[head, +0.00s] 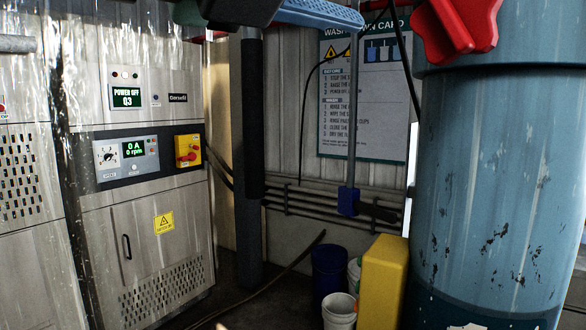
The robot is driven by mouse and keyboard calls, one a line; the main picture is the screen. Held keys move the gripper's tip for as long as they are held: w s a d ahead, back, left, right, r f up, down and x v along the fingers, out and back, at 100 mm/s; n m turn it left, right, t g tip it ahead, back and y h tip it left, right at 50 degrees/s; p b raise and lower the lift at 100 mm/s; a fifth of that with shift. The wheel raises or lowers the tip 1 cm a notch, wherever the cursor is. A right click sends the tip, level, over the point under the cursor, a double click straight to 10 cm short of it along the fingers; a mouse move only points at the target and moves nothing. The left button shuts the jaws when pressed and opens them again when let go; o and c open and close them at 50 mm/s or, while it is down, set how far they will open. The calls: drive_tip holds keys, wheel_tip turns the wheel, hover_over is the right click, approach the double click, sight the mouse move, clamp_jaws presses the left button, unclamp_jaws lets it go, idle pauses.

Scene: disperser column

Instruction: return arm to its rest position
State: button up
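My gripper does not show in the head view, so its opening and anything it may hold are hidden from me. I cannot make out any part of my arm for sure. A small pale tip shows at the bottom edge, too little to tell what it is. The large blue column (495,180) with chipped paint stands at the right. A red lobed handle (455,28) sits at its top. The grey control cabinet (145,225) stands at the left, its doors closed. Its upper display (127,97) reads "POWER OFF Q3", and the lower one (134,149) reads "0 A 0 rpm".
A red switch on a yellow plate (187,150) is on the cabinet. A dark padded post (250,150) stands beside it. A yellow box (382,282), a blue bucket (328,272) and a white bucket (339,311) stand near the column. A wash-down card (365,100) hangs behind. A hose crosses the floor.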

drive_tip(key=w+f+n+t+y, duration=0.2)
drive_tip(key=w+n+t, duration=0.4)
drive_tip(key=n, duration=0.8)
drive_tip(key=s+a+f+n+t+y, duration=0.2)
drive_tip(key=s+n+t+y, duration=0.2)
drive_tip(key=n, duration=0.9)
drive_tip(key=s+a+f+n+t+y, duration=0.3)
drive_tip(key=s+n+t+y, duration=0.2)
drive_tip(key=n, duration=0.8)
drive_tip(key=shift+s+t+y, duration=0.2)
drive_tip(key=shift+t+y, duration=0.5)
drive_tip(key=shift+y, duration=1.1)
